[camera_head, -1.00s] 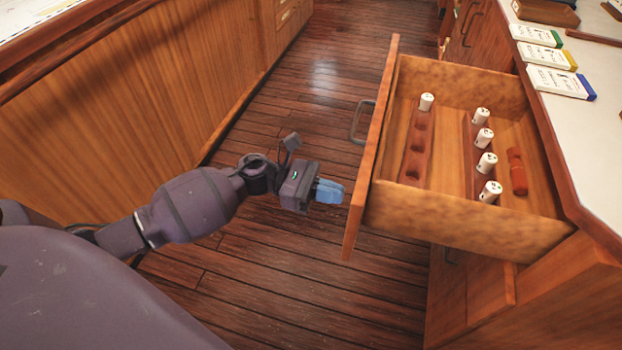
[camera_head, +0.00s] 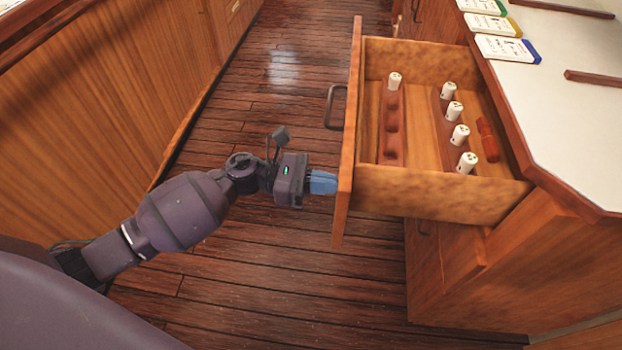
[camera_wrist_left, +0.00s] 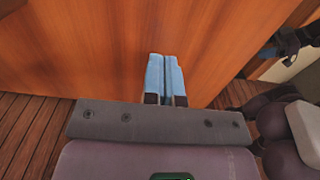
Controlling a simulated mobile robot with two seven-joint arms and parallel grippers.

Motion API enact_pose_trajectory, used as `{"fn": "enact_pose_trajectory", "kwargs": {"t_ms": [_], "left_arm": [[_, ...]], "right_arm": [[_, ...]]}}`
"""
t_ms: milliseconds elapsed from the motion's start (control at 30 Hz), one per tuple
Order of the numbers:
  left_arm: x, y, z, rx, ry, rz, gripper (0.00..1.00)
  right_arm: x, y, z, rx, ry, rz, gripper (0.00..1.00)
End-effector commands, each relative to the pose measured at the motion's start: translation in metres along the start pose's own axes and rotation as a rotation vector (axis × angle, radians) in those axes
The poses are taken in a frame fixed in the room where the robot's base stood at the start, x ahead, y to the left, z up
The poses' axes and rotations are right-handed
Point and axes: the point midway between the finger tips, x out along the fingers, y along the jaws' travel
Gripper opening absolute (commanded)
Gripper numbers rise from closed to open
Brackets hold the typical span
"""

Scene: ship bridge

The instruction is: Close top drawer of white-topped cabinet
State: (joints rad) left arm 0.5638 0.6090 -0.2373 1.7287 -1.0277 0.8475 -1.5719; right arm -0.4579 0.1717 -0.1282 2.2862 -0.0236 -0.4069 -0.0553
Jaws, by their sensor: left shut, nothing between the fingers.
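The top drawer (camera_head: 435,192) of the white-topped cabinet (camera_head: 465,262) is pulled well out. Its wooden front panel (camera_head: 347,150) faces left and carries a dark handle (camera_head: 333,107). My left gripper (camera_head: 324,182) is shut and empty, with its blue fingertips at the outer face of the front panel, below the handle. In the left wrist view the shut fingers (camera_wrist_left: 165,75) point at the wooden panel (camera_wrist_left: 110,45); whether they press on it I cannot tell. My right gripper is not in the head view.
Inside the drawer are racks with several white-capped cylinders (camera_head: 454,110) and a red cylinder (camera_head: 488,140). Boxes (camera_head: 507,48) lie on the white top (camera_head: 570,120). Another wooden cabinet (camera_head: 100,100) stands at the left, with open plank floor (camera_head: 260,100) between.

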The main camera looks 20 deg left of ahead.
Motion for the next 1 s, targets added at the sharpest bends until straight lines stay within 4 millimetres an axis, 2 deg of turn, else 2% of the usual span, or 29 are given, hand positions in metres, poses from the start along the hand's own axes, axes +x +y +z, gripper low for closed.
{"fn": "enact_pose_trajectory", "kwargs": {"t_ms": [700,1000], "left_arm": [[0.197,-0.001,-0.001,-0.003,-0.002,-0.004,0.0],[0.264,-0.001,-0.002,-0.003,0.0,-0.003,0.0]], "right_arm": [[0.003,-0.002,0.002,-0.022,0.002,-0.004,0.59],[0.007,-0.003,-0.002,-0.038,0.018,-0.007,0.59]]}}
